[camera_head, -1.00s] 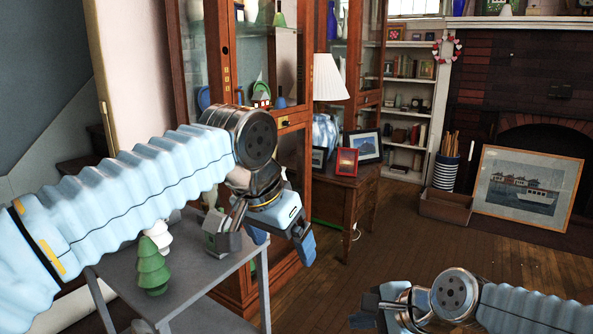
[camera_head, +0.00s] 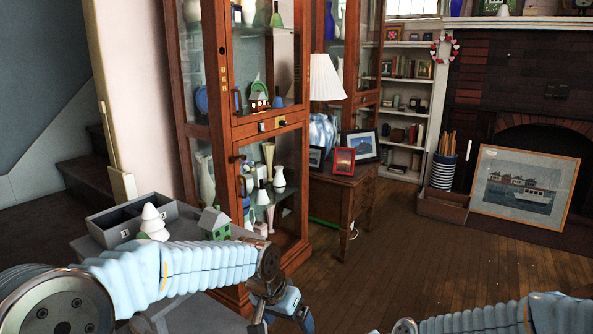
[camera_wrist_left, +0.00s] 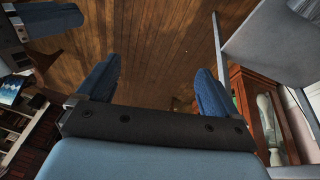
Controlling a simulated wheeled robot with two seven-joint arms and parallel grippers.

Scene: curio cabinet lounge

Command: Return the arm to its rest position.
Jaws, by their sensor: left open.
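My left arm (camera_head: 200,268) reaches in from the lower left, low over the grey side table (camera_head: 86,248). My left gripper (camera_head: 282,320) is at the bottom edge of the head view, to the right of that table and in front of the glass cabinet. Its two blue fingers are spread with nothing between them, as the left wrist view (camera_wrist_left: 158,82) shows, with wood floor beyond. My right arm (camera_head: 480,320) shows only as a strip at the bottom right; its gripper is cut off below the frame.
The wooden glass cabinet (camera_head: 240,140) stands close behind. Open wood floor (camera_head: 420,265) lies to the right.

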